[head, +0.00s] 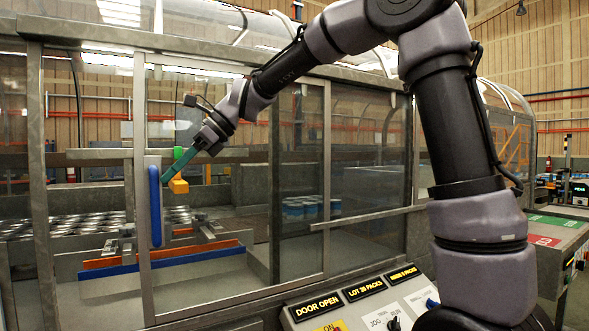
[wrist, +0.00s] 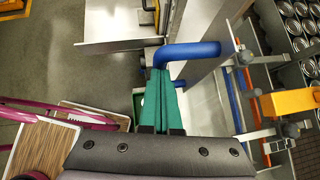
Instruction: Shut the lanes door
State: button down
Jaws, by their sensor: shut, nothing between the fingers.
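The lanes door (head: 143,100) is a clear framed panel in the long guard, with an upright blue handle (head: 155,207) on its left frame post. The sign on the panel reads DOOR OPEN (head: 316,306). My gripper (head: 168,176) has green fingers, shut and empty, reaching down to the left with their tips close to the handle's upper part. In the wrist view my gripper (wrist: 156,80) points at the bent end of the blue handle (wrist: 195,50). The tips are at or almost at the handle; I cannot tell whether they touch it.
Inside the guard, rows of tins (head: 70,224) stand at left, near an orange rail (head: 170,255) and a blue rail (head: 180,264). Blue-white packs (head: 305,207) stand farther right. The control panel (head: 370,308) is in front. In the wrist view, a yellow block (wrist: 290,101) is at right.

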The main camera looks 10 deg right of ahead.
jog(key=s+a, duration=0.3)
jog(key=a, duration=0.6)
jog(key=s+a, duration=0.3)
jog(key=a, duration=0.6)
jog(key=shift+s+a, duration=0.15)
jog(key=shift+s, duration=0.2)
jog(key=shift+r, duration=0.1)
